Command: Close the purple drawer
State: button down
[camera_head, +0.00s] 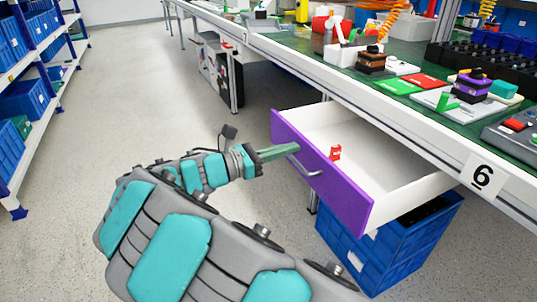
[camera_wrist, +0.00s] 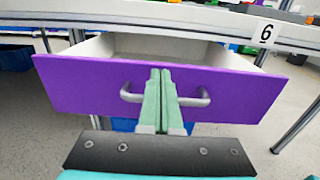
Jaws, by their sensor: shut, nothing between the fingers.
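The purple drawer (camera_head: 318,172) is pulled out from under the green-topped workbench. Its white inside shows, with a small red object (camera_head: 335,153) lying in it. A grey bar handle (camera_head: 303,166) is on its purple front. My gripper (camera_head: 296,148) is shut and empty, with its green fingers pointing at the drawer front near the handle. In the wrist view the purple front (camera_wrist: 85,88) spans the picture, and the shut fingers (camera_wrist: 160,75) overlap the middle of the handle. I cannot tell whether the fingertips touch the front.
A blue crate (camera_head: 385,245) stands on the floor under the drawer. The workbench (camera_head: 395,103) carries several devices and coloured plates, and a "6" label (camera_head: 484,176) is on its edge. Shelves with blue bins (camera_head: 30,97) stand at the left. The floor (camera_head: 150,100) between is clear.

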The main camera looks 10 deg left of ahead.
jog(key=shift+x, duration=1.1)
